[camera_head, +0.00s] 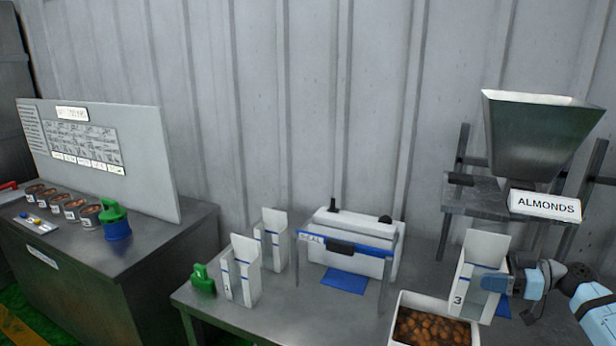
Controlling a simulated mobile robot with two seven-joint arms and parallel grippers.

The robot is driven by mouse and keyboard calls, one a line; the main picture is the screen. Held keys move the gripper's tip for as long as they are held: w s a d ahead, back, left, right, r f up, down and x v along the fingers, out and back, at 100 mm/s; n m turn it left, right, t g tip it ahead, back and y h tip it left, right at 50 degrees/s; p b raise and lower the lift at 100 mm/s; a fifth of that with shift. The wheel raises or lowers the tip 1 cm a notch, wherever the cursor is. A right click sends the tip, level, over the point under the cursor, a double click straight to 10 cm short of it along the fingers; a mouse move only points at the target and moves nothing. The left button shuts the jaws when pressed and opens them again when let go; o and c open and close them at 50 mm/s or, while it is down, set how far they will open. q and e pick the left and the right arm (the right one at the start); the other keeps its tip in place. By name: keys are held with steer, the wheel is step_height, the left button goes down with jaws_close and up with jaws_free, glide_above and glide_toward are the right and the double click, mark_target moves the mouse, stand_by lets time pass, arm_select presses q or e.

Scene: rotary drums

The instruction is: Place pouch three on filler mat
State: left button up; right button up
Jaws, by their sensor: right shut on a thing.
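Pouch three (462,283), a tall white open-topped pouch marked 3, stands upright at the right of the table below the almond hopper. My right gripper (494,283) comes in from the right and is shut on its right side. A small part of the blue filler mat (504,308) shows to the right of the pouch's lower part; the rest is hidden by the pouch and gripper. I cannot tell whether the pouch's base touches the mat. My left gripper is not in view.
The hopper (540,135) with its ALMONDS label (545,205) hangs on a metal stand above. A white bin of almonds (398,305) sits in front left of the pouch. A sealer (352,243) with a blue mat (344,283) and two white pouches (240,272) stand farther left.

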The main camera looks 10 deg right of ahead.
steer(key=a+r+m+t+h+p, duration=0.3)
steer(key=a+t, duration=0.1)
steer(key=a, duration=0.6)
steer(key=s+a+f+m+t+h+p, duration=0.2)
steer(key=s+a+m+t+h+p, duration=0.1)
steer(key=s+a+m+h+p, duration=0.3)
steer(key=shift+s+a+f+m+t+h, duration=0.3)
steer(key=shift+s+a+m+h, duration=1.1)
steer(key=shift+s+a+h, duration=1.35)
steer(key=shift+w+a+y, duration=0.35)
steer(key=shift+w, duration=0.1)
